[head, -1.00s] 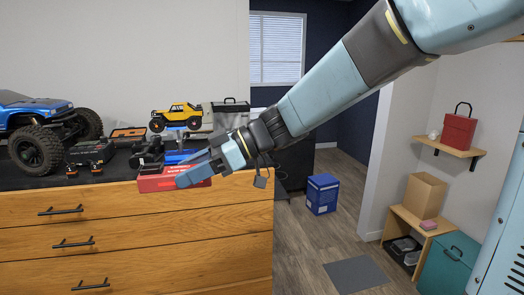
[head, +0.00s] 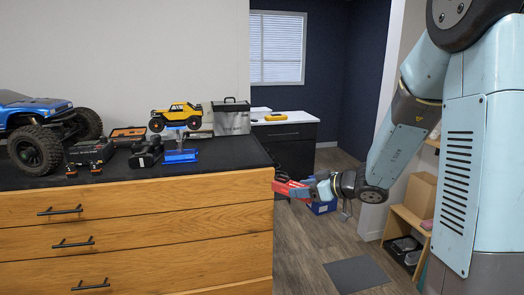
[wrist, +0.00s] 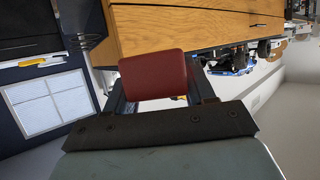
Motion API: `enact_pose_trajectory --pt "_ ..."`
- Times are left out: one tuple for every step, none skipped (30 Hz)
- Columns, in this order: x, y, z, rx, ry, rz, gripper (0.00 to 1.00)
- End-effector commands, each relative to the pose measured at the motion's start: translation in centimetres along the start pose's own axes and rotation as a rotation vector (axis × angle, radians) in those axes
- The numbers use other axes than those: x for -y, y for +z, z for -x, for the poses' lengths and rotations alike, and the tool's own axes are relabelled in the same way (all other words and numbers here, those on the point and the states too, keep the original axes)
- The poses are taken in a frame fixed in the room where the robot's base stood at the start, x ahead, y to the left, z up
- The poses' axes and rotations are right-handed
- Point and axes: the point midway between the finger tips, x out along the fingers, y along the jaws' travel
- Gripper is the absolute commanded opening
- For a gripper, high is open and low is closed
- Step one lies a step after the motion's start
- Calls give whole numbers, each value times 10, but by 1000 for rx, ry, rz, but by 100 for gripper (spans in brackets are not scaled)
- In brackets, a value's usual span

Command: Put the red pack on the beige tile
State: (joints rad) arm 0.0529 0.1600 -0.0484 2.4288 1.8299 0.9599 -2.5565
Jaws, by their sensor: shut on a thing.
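The red pack (head: 289,187) is held by my gripper (head: 303,189) in the air, just off the right front corner of the wooden drawer unit. In the wrist view the red pack (wrist: 153,74) sits between the two dark fingers of my gripper (wrist: 157,88), with its reddish face toward the camera. My gripper is shut on it. I cannot make out a beige tile in either view.
The drawer unit's black top (head: 215,160) holds a blue truck (head: 45,125), a yellow truck (head: 177,116), a blue stand (head: 181,152) and a grey case (head: 229,117). A white counter (head: 285,118) stands behind.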

Motion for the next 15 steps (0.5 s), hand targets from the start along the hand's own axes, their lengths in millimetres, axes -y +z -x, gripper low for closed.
enact_pose_trajectory --pt "-21 13 1 2 49 -26 0" --pt "-32 20 2 3 79 -37 0" --pt "-47 28 2 2 116 -53 0" --pt "-58 34 3 3 145 -65 0" --pt "-68 40 4 3 172 -75 0" --pt "-83 48 4 3 209 -90 0" --pt "-94 54 5 2 236 -100 0" --pt "-104 60 6 3 263 -112 0" --pt "-118 68 6 2 297 -126 0" --pt "-128 74 7 3 324 -136 0" --pt "-138 78 8 2 349 -147 0" --pt "-150 86 8 2 380 -160 0" --pt "-159 90 9 2 404 -168 0" --pt "-167 94 9 1 424 -176 0" --pt "-178 101 10 1 452 -188 0"
